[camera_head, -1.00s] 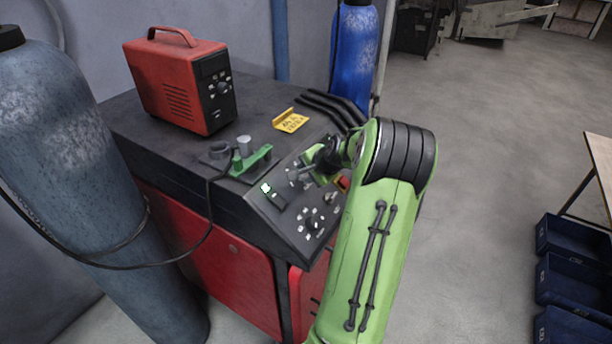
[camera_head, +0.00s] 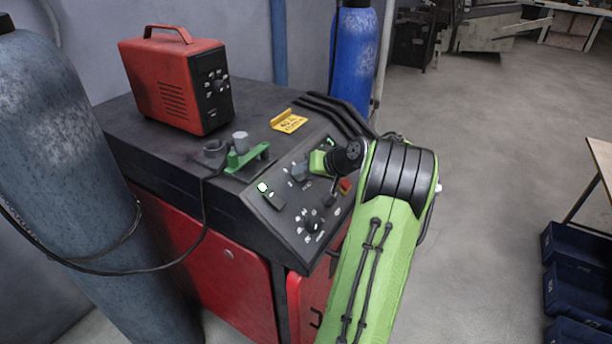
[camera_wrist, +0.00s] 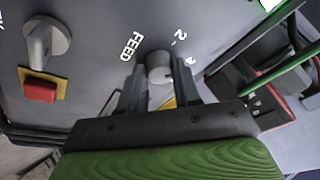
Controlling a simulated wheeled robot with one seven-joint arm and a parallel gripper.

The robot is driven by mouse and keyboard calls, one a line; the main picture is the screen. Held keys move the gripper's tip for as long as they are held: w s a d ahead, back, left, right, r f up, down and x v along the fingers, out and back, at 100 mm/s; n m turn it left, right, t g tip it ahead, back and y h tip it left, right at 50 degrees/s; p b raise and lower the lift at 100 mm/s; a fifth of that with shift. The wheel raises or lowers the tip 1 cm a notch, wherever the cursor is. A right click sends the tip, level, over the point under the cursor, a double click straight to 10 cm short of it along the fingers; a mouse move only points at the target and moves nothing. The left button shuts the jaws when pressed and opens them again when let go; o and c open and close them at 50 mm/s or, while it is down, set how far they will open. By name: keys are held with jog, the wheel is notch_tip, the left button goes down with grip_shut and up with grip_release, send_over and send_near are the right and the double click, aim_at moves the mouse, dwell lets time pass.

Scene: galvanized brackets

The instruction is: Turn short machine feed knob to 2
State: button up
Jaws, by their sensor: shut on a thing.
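My gripper (camera_wrist: 160,78) is shut on the knob, with one dark finger on each side. I cannot tell where the knob points. In the head view, my green gripper (camera_head: 318,162) is over the upper part of the machine's sloped panel (camera_head: 290,212), and it hides part of the controls there.
Near the knob are a grey lever (camera_wrist: 45,42) and a red button (camera_wrist: 40,90).

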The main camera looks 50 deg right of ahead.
jog(key=n+y, duration=0.1)
jog(key=n, duration=0.5)
jog(key=shift+y, duration=0.4)
jog(key=n+p, duration=0.1)
jog(key=n, duration=0.2)
jog(key=n+y, duration=0.1)
jog(key=n, duration=0.2)
jog(key=shift+w+d+y+p, duration=0.1)
jog(key=shift+y+p, duration=0.2)
jog(key=shift+p, duration=0.1)
jog(key=o, duration=1)
jog(key=shift+o, duration=0.2)
